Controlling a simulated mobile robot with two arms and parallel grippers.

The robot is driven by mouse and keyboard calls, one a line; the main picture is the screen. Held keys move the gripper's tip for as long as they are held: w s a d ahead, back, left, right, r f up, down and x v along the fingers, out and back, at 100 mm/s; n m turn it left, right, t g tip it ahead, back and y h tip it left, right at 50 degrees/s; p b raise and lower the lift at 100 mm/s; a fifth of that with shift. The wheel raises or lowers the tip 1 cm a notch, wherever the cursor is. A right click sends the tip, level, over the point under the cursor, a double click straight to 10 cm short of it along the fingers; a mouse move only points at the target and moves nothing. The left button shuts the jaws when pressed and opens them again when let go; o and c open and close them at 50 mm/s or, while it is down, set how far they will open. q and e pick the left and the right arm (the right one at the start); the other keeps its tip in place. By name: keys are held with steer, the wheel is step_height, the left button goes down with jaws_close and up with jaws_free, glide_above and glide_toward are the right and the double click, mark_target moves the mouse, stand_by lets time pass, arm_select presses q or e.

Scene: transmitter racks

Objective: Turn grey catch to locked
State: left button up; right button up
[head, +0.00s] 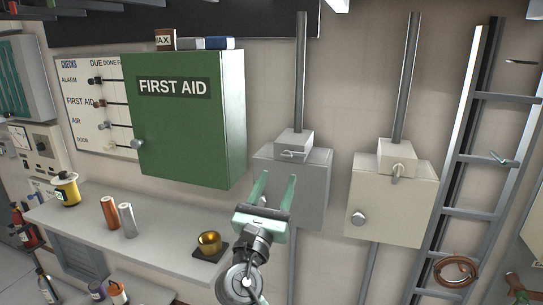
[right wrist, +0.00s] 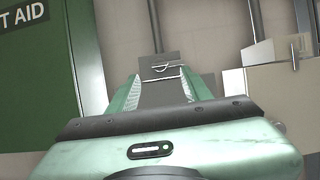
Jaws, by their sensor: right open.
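The grey catch (head: 292,154) is a small lever on the grey block at the top of the grey wall box (head: 312,190). It lies roughly sideways in the head view. It also shows in the right wrist view (right wrist: 162,67), just beyond the fingertips. My right gripper (head: 279,178) is open and empty, its two green fingers pointing up in front of the grey box, below the catch. In the right wrist view the gripper (right wrist: 160,84) frames part of the box between its fingers. I see no contact with the catch. My left gripper is not in view.
A cream box (head: 390,208) with a knob and a downward catch (head: 397,174) stands to the right, then a ladder (head: 470,160). A green first aid cabinet (head: 185,125) is to the left.

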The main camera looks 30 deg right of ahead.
mark_target(286, 157)
steer(key=p+x, duration=0.2)
steer(key=x, duration=0.5)
steer(key=shift+w+d+f+p, duration=0.1)
steer(key=shift+f+p, duration=0.05)
steer(key=shift+p, duration=0.15)
jaws_close()
